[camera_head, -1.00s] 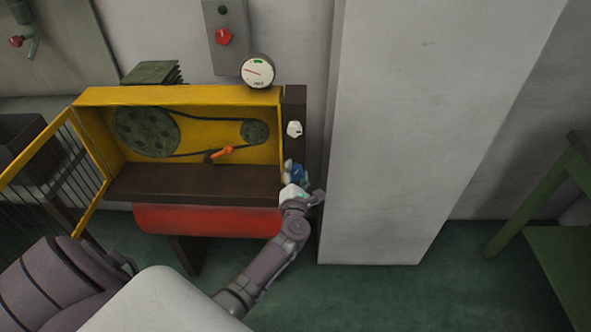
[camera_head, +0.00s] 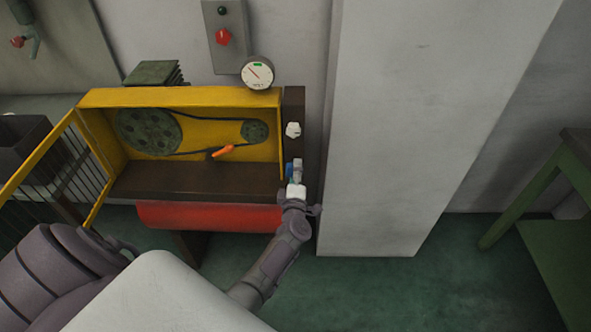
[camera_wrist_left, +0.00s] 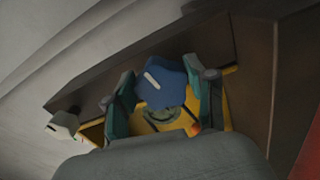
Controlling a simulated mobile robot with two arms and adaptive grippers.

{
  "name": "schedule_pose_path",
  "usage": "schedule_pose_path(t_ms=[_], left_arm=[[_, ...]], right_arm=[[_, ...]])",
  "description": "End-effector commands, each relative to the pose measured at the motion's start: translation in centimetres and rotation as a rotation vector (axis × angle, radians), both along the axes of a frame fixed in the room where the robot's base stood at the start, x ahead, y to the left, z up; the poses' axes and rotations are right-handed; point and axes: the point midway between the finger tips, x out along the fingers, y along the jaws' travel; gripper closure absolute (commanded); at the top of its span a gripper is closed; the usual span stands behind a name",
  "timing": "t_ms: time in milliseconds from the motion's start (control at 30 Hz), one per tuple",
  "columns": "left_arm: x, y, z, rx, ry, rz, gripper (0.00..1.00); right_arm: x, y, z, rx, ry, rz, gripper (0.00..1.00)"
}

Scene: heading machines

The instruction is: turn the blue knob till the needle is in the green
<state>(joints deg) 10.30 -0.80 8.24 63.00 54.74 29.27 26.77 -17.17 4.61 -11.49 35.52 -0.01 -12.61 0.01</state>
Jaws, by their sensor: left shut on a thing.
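The blue knob (camera_head: 289,168) is on the dark post at the right end of the yellow machine. My left gripper (camera_head: 297,173) is shut on it and hides part of it. In the left wrist view the blue knob (camera_wrist_left: 165,88), with a white mark on its face, sits between the two teal fingers of the gripper (camera_wrist_left: 165,97). The round gauge (camera_head: 258,73) is on top of the machine at the right. Its red needle points up and left, short of the green patch at the top of the dial. My right gripper is not in view.
A white knob (camera_head: 292,129) is on the same post above the blue one. An orange handle (camera_head: 223,151) is inside the open yellow housing (camera_head: 190,97). A pale pillar (camera_head: 385,150) stands close to the right of my left gripper.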

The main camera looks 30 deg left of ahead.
Motion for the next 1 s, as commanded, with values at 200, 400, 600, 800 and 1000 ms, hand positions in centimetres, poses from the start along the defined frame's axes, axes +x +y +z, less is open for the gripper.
schedule_pose_path(t_ms=[200, 400, 600, 800, 1000], left_arm=[[0.0, -0.1, -0.2, 0.165, 0.106, -0.002, 0.79], [-0.1, -0.1, -0.3, 0.296, 0.187, -0.003, 0.79], [-0.1, -0.1, -0.5, 0.389, 0.245, -0.003, 0.79], [-0.1, -0.1, -0.5, 0.442, 0.277, -0.004, 0.79], [-0.2, 0.0, -0.6, 0.459, 0.288, -0.003, 0.79]], right_arm=[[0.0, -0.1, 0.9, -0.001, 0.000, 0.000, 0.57], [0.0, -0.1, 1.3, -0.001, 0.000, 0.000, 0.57], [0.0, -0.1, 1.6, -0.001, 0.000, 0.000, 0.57], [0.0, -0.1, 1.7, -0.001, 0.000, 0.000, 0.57], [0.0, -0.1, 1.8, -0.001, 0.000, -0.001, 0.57]])
